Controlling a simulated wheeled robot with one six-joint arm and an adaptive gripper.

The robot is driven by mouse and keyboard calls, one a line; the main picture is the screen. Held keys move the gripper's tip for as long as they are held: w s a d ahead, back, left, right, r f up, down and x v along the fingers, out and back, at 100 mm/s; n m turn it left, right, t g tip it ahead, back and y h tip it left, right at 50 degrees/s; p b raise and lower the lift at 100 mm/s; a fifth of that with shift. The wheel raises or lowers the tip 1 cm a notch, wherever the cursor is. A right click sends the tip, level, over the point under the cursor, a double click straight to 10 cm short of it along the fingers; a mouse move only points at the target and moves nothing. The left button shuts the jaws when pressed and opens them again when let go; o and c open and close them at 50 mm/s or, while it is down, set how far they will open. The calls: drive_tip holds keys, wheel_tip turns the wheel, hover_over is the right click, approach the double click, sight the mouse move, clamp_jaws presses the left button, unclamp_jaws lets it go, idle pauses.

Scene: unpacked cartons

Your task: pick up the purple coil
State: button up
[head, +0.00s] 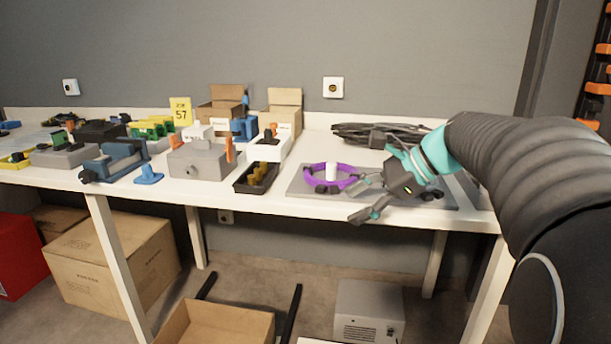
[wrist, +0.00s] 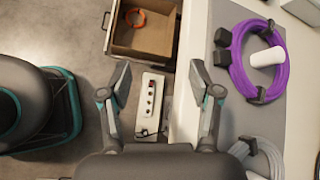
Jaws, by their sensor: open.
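The purple coil (head: 318,183) lies on a grey mat (head: 300,187) on the white table, around an upright white peg (head: 331,172). In the wrist view the coil (wrist: 237,62) is at the upper right, with black clips on it and the white peg (wrist: 266,57) inside its ring. My gripper (head: 364,200) is open and empty, to the right of the coil near the table's front edge in the head view. In the wrist view my gripper (wrist: 160,88) has its fingers spread, left of the coil, beyond the table edge.
A grey-white coil (wrist: 262,155) lies near my gripper on the mat. A black cable bundle (head: 375,133) lies behind. Left of the mat are a black tray (head: 243,184) and a grey box (head: 200,163). An open carton (wrist: 145,44) and a power strip (wrist: 150,102) show below the table edge.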

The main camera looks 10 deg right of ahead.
drive_tip(key=w+d+r+m+y, duration=0.1)
drive_tip(key=w+d, duration=0.1)
drive_tip(key=w+d+r+m+t+y, duration=0.1)
drive_tip(key=w+d+m, duration=0.1)
drive_tip(key=w+d+r+m+y, duration=0.1)
drive_tip(key=w+d+r+m, duration=0.1)
drive_tip(key=w+d, duration=0.1)
drive_tip(key=shift+w, duration=0.1)
drive_tip(key=b, duration=0.1)
approach(320, 181)
drive_tip(key=x, duration=0.4)
drive_tip(key=shift+w+d+f, duration=0.1)
drive_tip(key=shift+w+d, duration=0.05)
drive_tip(key=shift+b+x, duration=0.45)
drive_tip(key=shift+x, duration=2.2)
drive_tip(key=c, duration=1.1)
